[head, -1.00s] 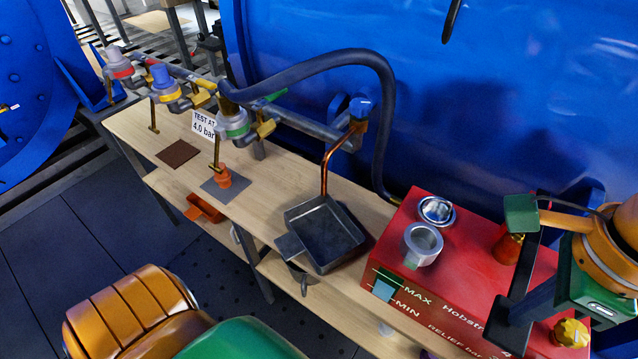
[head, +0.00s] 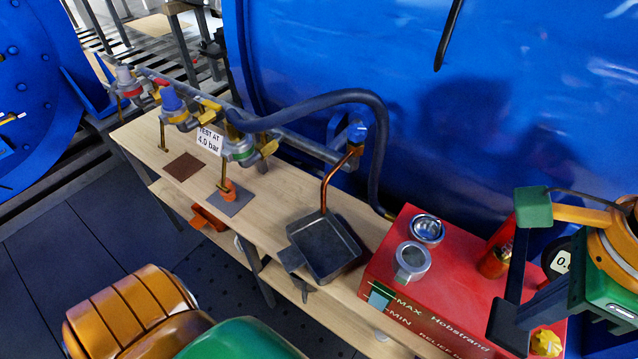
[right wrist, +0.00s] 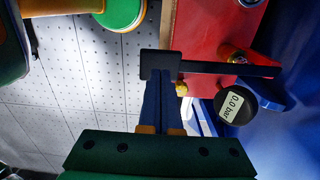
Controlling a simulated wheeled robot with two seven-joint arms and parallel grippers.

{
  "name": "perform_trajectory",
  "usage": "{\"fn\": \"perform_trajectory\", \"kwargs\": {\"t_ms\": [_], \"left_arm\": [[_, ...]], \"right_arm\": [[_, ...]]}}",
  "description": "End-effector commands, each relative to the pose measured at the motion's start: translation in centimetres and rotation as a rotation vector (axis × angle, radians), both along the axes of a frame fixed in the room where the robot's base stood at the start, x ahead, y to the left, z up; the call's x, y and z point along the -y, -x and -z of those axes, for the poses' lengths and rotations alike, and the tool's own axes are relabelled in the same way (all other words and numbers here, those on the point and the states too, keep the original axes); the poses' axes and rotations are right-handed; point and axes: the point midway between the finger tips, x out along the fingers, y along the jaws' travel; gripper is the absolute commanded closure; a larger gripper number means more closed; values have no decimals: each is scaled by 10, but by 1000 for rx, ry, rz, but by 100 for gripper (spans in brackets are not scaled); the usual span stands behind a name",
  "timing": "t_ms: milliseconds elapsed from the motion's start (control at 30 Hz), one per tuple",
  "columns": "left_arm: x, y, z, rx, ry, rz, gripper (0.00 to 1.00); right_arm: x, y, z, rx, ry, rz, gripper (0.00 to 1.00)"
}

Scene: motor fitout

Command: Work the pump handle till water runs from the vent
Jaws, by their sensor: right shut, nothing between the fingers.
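The red pump tank (head: 440,300) stands at the right end of the bench; its gauge (head: 562,263) reads 0.0 bar in the right wrist view (right wrist: 235,105). A red post with a brass base (head: 497,248) rises from the tank. My right gripper (head: 512,322) is shut and empty, over the tank's right end; it also shows in the right wrist view (right wrist: 161,84). A black bar (right wrist: 225,68) crosses at its fingertips; I cannot tell whether it is the pump handle. The copper vent pipe (head: 326,186) bends down over a dark tray (head: 323,250). No water shows at its mouth.
A dark hose (head: 382,140) arches from the tank to the valve row (head: 240,148). A sign (head: 209,140) reads TEST AT 4.0 bar. A metal cup (head: 412,260) and a round filler (head: 428,230) sit on the tank. A big blue vessel (head: 300,60) walls the back.

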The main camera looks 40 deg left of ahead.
Motion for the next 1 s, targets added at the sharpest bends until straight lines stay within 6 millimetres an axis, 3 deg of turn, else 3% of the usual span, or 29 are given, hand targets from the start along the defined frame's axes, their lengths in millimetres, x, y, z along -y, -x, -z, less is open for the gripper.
{"fn": "perform_trajectory", "kwargs": {"t_ms": [233, 900, 1000], "left_arm": [[0, 0, 8, 0, 0, 0, 24], [0, 0, 73, 0, 0, 0, 24], [0, 0, 67, 0, 0, 0, 24]], "right_arm": [[0, 0, 8, 0, 0, 0, 100], [0, -9, 83, 0, 0, 0, 100], [0, -9, 76, 1, 0, 0, 100]]}}
